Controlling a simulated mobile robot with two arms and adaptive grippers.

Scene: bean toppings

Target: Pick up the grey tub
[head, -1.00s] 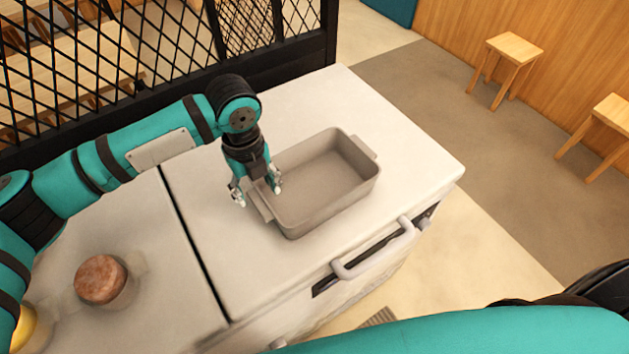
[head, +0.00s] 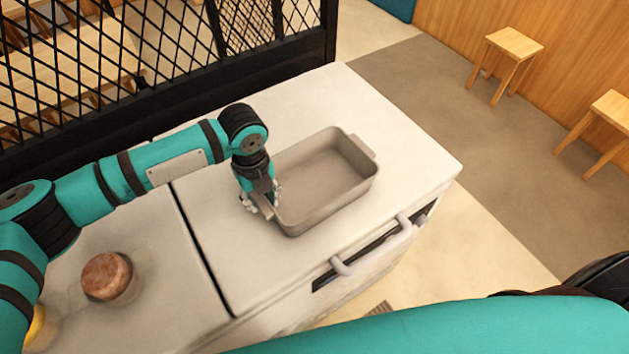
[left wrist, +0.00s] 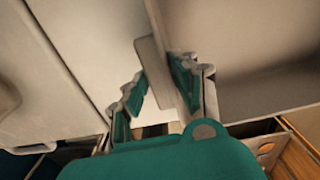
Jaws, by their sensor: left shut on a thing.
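The grey tub (head: 325,181) is an empty rectangular pan with a small tab handle at each end. It rests upright on the white counter in the head view. My left gripper (head: 262,203) is at the tub's left end, shut on the tab handle there. In the left wrist view, the fingers of my left gripper (left wrist: 158,88) stand on either side of the tub's handle and end wall (left wrist: 170,50). The tub's inside shows at the right of that view. My right gripper is not in view.
The white counter (head: 330,100) has a front handle (head: 375,250). A jar with a brown top (head: 107,277) stands at lower left, beside something yellow (head: 36,327). A black mesh partition (head: 110,60) borders the back. Wooden stools (head: 508,62) stand on the floor at right.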

